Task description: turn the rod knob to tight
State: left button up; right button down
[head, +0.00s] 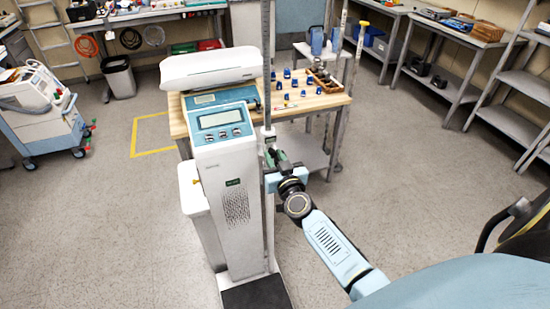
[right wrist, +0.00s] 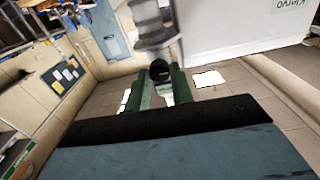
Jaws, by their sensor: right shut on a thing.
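The rod knob (right wrist: 158,70) is a small round black knob in the right wrist view, on a grey fitting (right wrist: 150,25) beside a white housing. My right gripper (right wrist: 162,82) has its two green fingers on either side of the knob, shut on it. In the head view my right gripper (head: 278,158) is at the upright metal rod (head: 266,75), to the right of the tall white scale-like unit (head: 225,180). There the knob cannot be made out. The knob's turn marking is not readable. My left gripper is not in view.
A wooden-topped table (head: 325,100) with small blue items and a tray of parts stands behind the rod. A white and blue cart (head: 40,110) is at the left. Shelves (head: 510,90) line the right wall. The floor right of the unit is largely clear.

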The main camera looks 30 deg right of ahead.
jog(key=m, duration=0.8)
jog(key=shift+d+f+m, duration=0.1)
jog(key=shift+m, duration=0.2)
jog(key=m, duration=0.4)
jog(key=shift+m, duration=0.3)
jog(key=shift+f+m+b, duration=0.1)
jog(key=shift+m+b, duration=0.5)
jog(key=shift+m, duration=1.7)
jog(key=c, duration=1.2)
grip_release()
jog(key=shift+s, duration=0.1)
